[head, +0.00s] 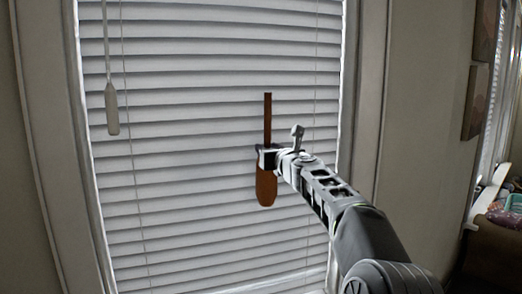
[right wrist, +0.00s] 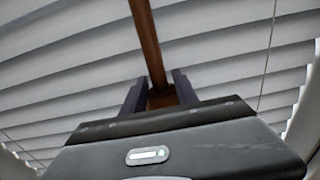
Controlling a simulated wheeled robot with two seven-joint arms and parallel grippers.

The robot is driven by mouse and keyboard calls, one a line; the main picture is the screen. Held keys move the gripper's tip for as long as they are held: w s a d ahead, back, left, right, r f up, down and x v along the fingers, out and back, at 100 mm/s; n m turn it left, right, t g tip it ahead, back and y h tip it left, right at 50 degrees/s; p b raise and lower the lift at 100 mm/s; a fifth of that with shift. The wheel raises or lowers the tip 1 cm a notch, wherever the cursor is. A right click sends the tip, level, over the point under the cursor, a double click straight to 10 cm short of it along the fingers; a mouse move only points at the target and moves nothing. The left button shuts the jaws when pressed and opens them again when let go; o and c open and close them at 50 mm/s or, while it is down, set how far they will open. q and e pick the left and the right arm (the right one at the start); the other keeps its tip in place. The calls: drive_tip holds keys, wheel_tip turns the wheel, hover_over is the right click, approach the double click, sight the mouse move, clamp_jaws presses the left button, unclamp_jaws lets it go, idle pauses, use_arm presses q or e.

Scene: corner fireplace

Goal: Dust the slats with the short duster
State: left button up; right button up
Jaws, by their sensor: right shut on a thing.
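The short duster (head: 266,190) is brown, with a wide rounded part below my right gripper and a thin dark stick above it. It hangs nearly upright in front of the slats (head: 190,170), which are white-grey horizontal blinds in the window. My right gripper (head: 268,158) is shut on the duster near its middle. In the right wrist view the brown stick (right wrist: 148,45) rises from between the two dark fingers (right wrist: 160,95), with slats behind it. I cannot tell whether the duster touches the slats. My left gripper is not in view.
A pale pull wand (head: 112,110) hangs on a cord at the left of the blinds. Pictures (head: 476,100) hang on the right wall. Cluttered furniture lies at the far right.

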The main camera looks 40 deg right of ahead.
sight(288, 136)
drive_tip(key=shift+s+d, duration=0.2)
drive_tip(key=shift+d, duration=0.2)
drive_tip(key=shift+s+d, duration=0.35)
drive_tip(key=shift+d, duration=0.45)
drive_tip(key=shift+s+d, duration=0.3)
drive_tip(key=shift+d, duration=0.5)
drive_tip(key=shift+s+d+p, duration=0.3)
drive_tip(key=shift+s+d, duration=0.1)
drive_tip(key=shift+d, duration=0.45)
drive_tip(key=shift+s+d+p, duration=0.25)
drive_tip(key=shift+s+d, duration=0.1)
drive_tip(key=shift+d, duration=0.45)
wheel_tip(288, 136, up, 3)
drive_tip(key=shift+f+p, duration=0.2)
drive_tip(key=shift+p, duration=1.05)
drive_tip(key=shift+a, duration=0.1)
